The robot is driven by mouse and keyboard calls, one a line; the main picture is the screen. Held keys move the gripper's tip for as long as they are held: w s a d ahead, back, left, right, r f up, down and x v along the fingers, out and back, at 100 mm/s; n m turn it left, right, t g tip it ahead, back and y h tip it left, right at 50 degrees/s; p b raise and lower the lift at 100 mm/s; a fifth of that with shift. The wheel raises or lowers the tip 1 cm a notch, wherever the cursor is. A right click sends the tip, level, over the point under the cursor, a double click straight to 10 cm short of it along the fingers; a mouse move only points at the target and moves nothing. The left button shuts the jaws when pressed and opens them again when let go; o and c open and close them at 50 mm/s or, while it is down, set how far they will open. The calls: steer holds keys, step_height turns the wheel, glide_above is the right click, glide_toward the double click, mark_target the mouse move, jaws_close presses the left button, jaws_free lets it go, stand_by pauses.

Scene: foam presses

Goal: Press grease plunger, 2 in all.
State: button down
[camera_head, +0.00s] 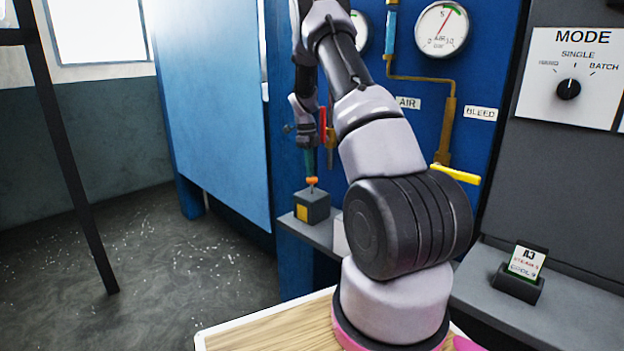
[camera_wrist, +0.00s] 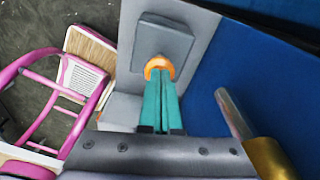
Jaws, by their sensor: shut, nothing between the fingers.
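The grease plunger's orange knob (camera_head: 312,181) stands on a thin rod above a dark grey block (camera_head: 318,208) with a yellow patch, on a grey shelf. My gripper (camera_head: 310,172) points down directly over the knob, its teal fingers shut and empty. In the wrist view, my gripper's fingertips (camera_wrist: 161,82) overlap the near side of the orange knob (camera_wrist: 157,66), with the grey block (camera_wrist: 165,38) beyond. The tips are at the knob's top; I cannot tell whether they touch it. A short rod shows between knob and block in the head view.
Right of my gripper are a red handle (camera_head: 323,125), a brass pipe (camera_head: 446,130) and a yellow lever (camera_head: 456,174) on the blue panel. A card holder (camera_head: 518,284) stands on the right shelf. A mode dial (camera_head: 568,89) is above it. Open floor lies left.

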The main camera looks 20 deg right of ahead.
mark_target(310, 179)
step_height(310, 179, down, 4)
steer(key=shift+f, duration=0.2)
steer(key=shift+w+a+r, duration=0.3)
steer(key=shift+w+a, duration=0.1)
steer(key=shift+w, duration=0.3)
steer(key=shift+w+a+r, duration=0.25)
steer(key=shift+w+a, duration=0.15)
steer(key=shift+w, duration=0.25)
step_height(310, 179, up, 11)
steer(key=shift+w+a, duration=0.2)
steer(key=shift+w, duration=0.2)
steer(key=shift+f, duration=0.1)
